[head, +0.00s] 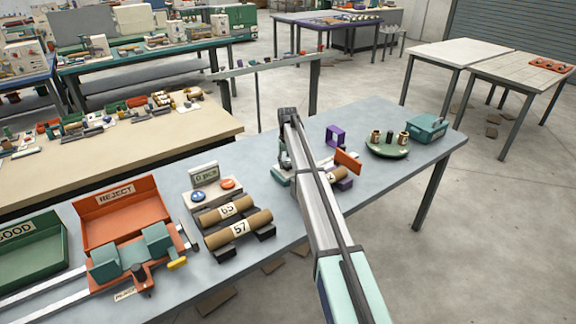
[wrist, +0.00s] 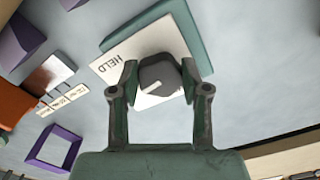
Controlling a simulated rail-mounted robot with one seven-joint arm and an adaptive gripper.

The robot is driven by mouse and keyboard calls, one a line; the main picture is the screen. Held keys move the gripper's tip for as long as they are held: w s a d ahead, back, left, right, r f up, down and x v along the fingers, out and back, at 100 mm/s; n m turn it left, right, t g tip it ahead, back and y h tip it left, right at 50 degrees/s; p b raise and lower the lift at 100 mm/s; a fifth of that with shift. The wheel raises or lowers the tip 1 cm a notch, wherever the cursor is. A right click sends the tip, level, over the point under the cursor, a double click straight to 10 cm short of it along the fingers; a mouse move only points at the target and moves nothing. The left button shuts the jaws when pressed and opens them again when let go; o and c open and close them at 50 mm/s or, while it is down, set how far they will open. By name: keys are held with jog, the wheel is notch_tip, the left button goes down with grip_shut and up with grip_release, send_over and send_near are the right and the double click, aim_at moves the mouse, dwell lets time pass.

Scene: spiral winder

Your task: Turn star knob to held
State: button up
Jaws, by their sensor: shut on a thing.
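In the wrist view the dark grey star knob (wrist: 159,76) sits on a white plate (wrist: 110,68) with a teal block (wrist: 196,38) behind it. A pale pointer mark on the knob slants toward the lower left, not at the word. My gripper (wrist: 160,72) has a finger on each side of the knob and is shut on it. In the head view my arm covers the knob and the gripper.
A purple frame (wrist: 54,148) and an orange part (wrist: 14,102) lie left of the knob in the wrist view. In the head view, cardboard tubes (head: 238,228), an orange REJECT bin (head: 120,225) and a round green stand (head: 388,150) share the blue-grey table (head: 365,190).

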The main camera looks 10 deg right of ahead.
aim_at(287, 164)
jog(key=m, duration=0.3)
jog(key=shift+a+f+m+b, duration=0.1)
jog(key=shift+a+m+b, duration=0.05)
jog(key=shift+m+b, duration=0.25)
jog(key=shift+a+m, duration=0.1)
jog(key=shift+m, duration=1.8)
jog(key=o, duration=1.1)
jog(key=shift+o, duration=0.2)
jog(key=shift+w+r, duration=0.1)
jog(key=shift+r, duration=0.1)
notch_tip(287, 164, up, 12)
jog(key=shift+f, duration=0.15)
